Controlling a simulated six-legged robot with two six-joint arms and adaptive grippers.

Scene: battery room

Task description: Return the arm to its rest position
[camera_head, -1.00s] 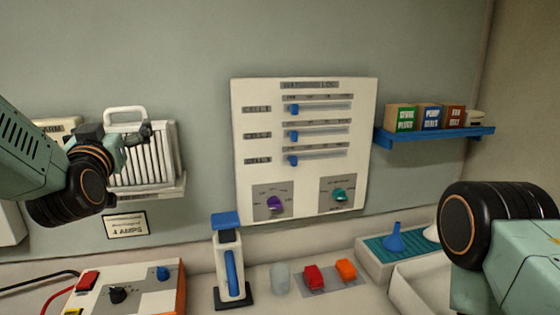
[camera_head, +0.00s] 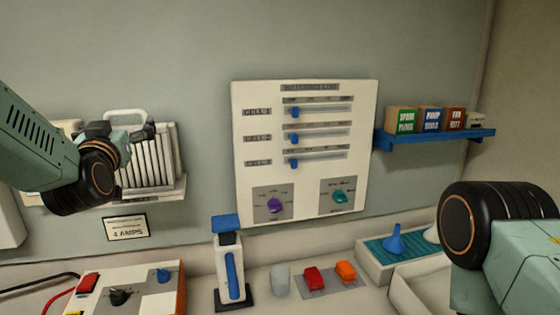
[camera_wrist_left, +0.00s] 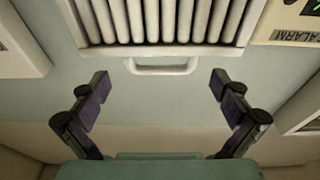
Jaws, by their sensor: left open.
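My left arm comes in from the left in the head view. Its gripper (camera_head: 132,134) is in front of the white ribbed wall unit (camera_head: 152,165) and partly covers it; its jaws are hard to make out there. In the left wrist view the two fingers of this gripper (camera_wrist_left: 159,108) stand wide apart with nothing between them. Beyond the fingers are the unit's ribs (camera_wrist_left: 165,20) and its pale handle (camera_wrist_left: 162,66), apart from both fingers. My right arm shows at the right edge of the head view, but its gripper is out of frame.
A white panel (camera_head: 355,95) with sliders and two knobs is on the wall. A blue shelf (camera_head: 440,138) holds small boxes. Below stand a control box (camera_head: 130,285), a blue-topped device (camera_head: 228,262), red and orange items (camera_head: 328,273), and a teal tray (camera_head: 375,245).

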